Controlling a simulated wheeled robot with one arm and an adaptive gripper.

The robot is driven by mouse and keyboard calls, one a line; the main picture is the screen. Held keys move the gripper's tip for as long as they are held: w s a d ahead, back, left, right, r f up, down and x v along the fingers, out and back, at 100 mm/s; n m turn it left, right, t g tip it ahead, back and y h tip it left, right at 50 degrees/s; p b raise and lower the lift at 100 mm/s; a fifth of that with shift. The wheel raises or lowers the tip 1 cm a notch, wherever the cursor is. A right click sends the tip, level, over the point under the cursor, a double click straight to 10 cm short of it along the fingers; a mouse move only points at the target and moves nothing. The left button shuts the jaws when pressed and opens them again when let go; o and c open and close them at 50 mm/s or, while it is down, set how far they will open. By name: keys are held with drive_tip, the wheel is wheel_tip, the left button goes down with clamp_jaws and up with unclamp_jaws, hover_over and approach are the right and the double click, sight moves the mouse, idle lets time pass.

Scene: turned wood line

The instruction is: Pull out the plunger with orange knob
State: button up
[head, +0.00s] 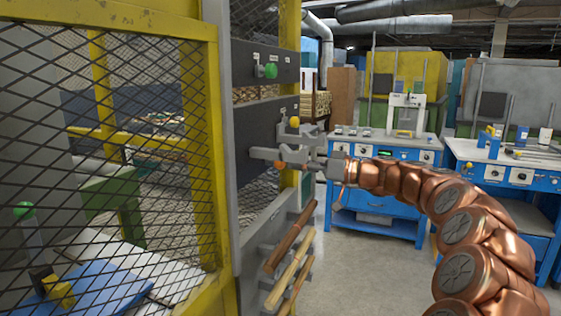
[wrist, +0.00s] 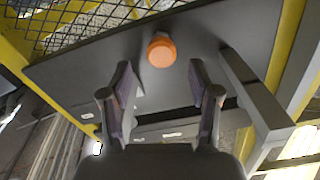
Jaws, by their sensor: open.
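The orange knob (wrist: 162,50) stands out from a dark panel (wrist: 90,65) in the wrist view, seen end-on. In the head view a small orange spot (head: 279,164) beside the fingers appears to be this knob, mostly hidden. My gripper (wrist: 160,77) is open and empty. Its two fingers are spread to the left and right, with the knob just beyond the tips and roughly centred between them. In the head view my gripper (head: 286,156) is close to the dark panel. The plunger's shaft is hidden behind the knob.
A yellow knob (head: 294,121) is above my gripper, and a green knob (head: 271,71) sits on a higher panel. Wooden bars (head: 290,238) lie below. Yellow-framed mesh (head: 110,150) is at left. Blue workbenches (head: 385,190) stand behind, with open floor in front.

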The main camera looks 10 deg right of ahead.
sight(284, 163)
drive_tip(key=shift+x, duration=2.75)
drive_tip(key=shift+s, duration=0.1)
clamp_jaws()
